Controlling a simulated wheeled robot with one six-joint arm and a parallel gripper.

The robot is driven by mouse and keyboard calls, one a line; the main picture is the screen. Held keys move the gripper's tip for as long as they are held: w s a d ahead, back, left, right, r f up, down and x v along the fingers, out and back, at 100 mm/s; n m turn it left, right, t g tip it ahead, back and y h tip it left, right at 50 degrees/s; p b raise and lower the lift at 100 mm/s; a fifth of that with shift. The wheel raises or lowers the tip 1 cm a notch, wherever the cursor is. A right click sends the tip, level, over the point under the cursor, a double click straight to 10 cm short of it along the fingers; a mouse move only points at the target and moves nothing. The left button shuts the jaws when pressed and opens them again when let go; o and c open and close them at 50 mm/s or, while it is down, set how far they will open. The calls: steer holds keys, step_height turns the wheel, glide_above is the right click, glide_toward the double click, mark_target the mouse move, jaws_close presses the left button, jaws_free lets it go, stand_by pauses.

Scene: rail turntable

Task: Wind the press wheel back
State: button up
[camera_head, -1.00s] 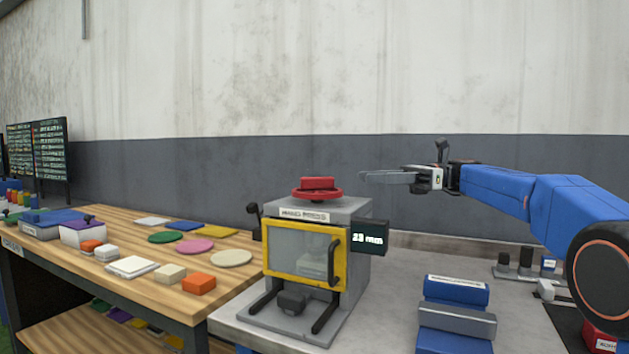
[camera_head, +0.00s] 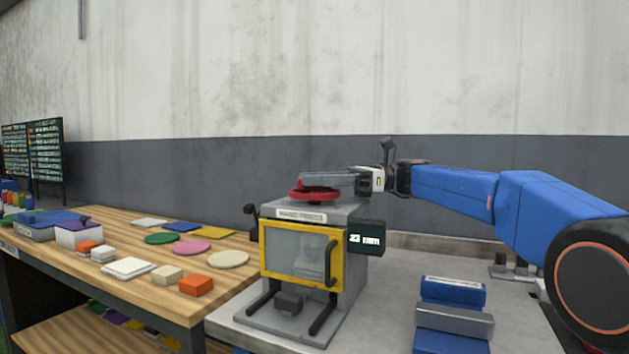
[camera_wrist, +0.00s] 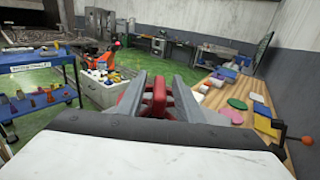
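The press (camera_head: 318,218) is a grey box with a yellow-framed clear door, shut, and a small display (camera_head: 366,240) that seems to read 23 mm. Its red wheel (camera_head: 300,194) lies flat on top. My gripper (camera_head: 328,180) is level with the wheel, reaching in from the right, and its fingers hide much of the wheel's raised grip. In the wrist view the red wheel (camera_wrist: 158,96) shows between my two fingers, which stand apart on either side of its grip. They look open around it; any contact is not clear.
A wooden table (camera_head: 120,222) with coloured discs, plates and blocks stands left of the press. Blue and grey blocks (camera_head: 454,291) lie on the grey bench right of the press.

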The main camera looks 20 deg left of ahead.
jaws_close()
steer(key=shift+a+g, duration=0.1)
steer(key=shift+g, duration=0.2)
steer(key=shift+n+g+h, duration=0.5)
steer(key=shift+n, duration=0.1)
steer(key=shift+n+g+h, duration=1.7)
steer(key=shift+g+h, duration=0.2)
